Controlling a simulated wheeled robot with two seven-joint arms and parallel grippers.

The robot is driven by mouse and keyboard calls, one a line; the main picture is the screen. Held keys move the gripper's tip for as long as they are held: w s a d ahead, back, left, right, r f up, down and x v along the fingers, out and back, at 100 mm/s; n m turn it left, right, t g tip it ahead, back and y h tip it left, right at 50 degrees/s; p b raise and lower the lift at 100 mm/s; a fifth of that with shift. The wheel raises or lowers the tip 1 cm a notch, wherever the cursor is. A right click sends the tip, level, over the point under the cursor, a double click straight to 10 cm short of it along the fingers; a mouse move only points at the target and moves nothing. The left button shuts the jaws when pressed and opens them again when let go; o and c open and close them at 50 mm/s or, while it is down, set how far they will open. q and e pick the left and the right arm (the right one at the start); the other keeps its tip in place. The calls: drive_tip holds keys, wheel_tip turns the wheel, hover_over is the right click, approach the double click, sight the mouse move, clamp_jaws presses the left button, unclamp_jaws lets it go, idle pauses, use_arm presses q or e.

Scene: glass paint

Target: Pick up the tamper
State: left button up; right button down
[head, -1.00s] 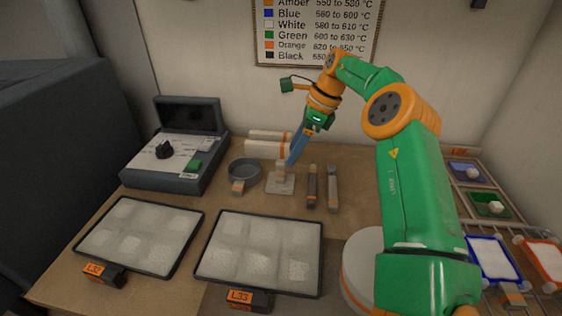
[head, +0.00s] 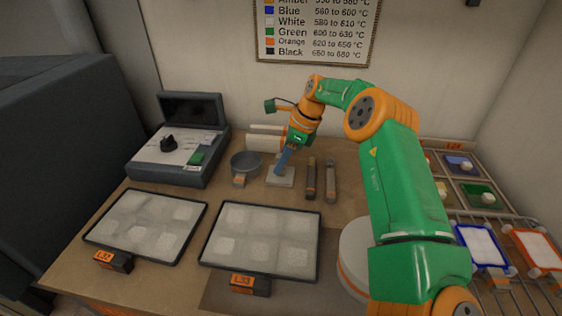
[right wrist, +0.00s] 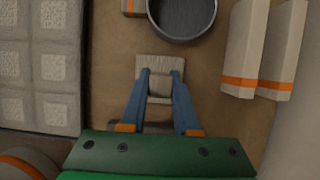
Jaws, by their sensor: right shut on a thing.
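The tamper (head: 280,181), a pale flat square block with an upright grip, stands on the wooden table behind the tray marked L33. It also shows in the right wrist view (right wrist: 159,65), with its grip between my blue fingers. My right gripper (head: 281,166) reaches down from above and is shut on the tamper's grip. In the right wrist view the fingertips (right wrist: 161,75) lie on either side of the grip. The flat base appears to rest on the table. My left gripper is not in view.
A round dark dish (head: 245,163) stands just left of the tamper, and two slim tools (head: 311,178) lie to its right. White cylinders (head: 265,143) lie behind. Trays L32 (head: 133,270) and L33 (head: 212,268) fill the front. A control box (head: 170,172) is left, a wire rack (head: 490,225) right.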

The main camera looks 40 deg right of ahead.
drive_tip(key=shift+w+d+r+b, duration=0.1)
drive_tip(key=shift+r+b, duration=0.2)
drive_tip(key=shift+b, duration=0.05)
drive_tip(key=s+a+r+b, duration=0.2)
drive_tip(key=a+r+b, duration=0.1)
drive_tip(key=a+r, duration=0.9)
drive_tip(key=shift+s+a+r+b, duration=0.2)
drive_tip(key=shift+a+b, duration=0.1)
drive_tip(key=shift+a, duration=0.65)
